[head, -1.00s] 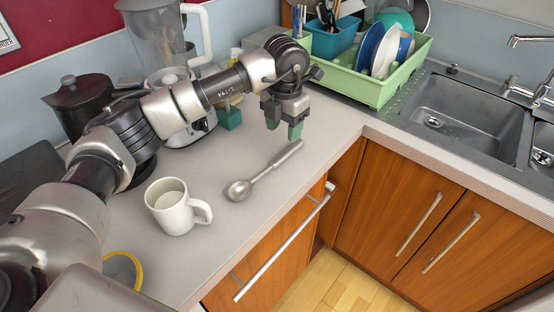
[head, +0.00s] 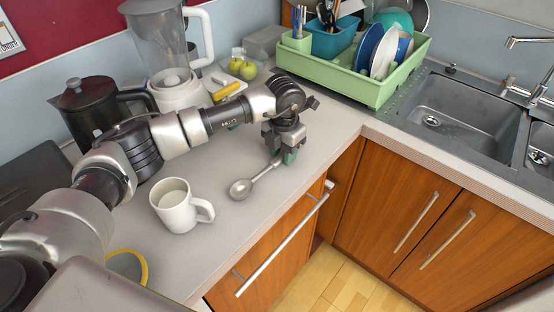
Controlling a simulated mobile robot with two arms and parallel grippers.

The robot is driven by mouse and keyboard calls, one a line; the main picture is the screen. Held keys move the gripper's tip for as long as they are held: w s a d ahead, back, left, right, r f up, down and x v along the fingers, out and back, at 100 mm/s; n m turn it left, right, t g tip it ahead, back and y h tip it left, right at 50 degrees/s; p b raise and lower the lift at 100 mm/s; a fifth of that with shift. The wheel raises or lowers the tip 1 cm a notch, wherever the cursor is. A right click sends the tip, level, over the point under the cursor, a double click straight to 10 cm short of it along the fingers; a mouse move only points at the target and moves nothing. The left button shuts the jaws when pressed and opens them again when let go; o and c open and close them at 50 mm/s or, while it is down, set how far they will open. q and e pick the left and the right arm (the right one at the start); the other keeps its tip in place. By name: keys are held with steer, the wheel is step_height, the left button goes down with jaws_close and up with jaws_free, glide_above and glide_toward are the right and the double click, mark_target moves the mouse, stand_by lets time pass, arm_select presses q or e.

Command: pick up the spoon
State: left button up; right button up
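The metal spoon (head: 262,175) lies on the grey counter, with its bowl towards the lower left and its handle rising to the upper right. My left gripper (head: 283,155) is down at the handle, pointing at the counter. Its green-tipped fingers are around or right beside the handle, and the handle's far end is hidden behind them. I cannot tell whether the fingers have closed on it. My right gripper is not in view.
A white mug (head: 173,209) stands left of the spoon, near the counter's front edge. A green dish rack (head: 352,84) with plates is behind to the right, beside the sink (head: 466,106). A blender (head: 166,50), a dark kettle (head: 91,105) and green apples (head: 242,68) are at the back.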

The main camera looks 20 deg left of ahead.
arm_select(q)
jaws_close()
steer(key=shift+r, duration=0.1)
steer(key=shift+r, duration=0.45)
steer(key=r, duration=0.1)
steer(key=r+b, duration=0.1)
steer(key=d+r, duration=0.1)
steer(key=shift+w+r+b, duration=0.3)
steer(key=shift+w+r, duration=0.05)
steer(key=shift+w, duration=0.05)
steer(key=w+d+r+b, duration=0.2)
steer(key=w+d+r, duration=0.4)
steer(key=d, duration=0.2)
steer(key=shift+d+r, duration=0.15)
steer(key=shift+d, duration=0.1)
steer(key=shift+w, duration=0.1)
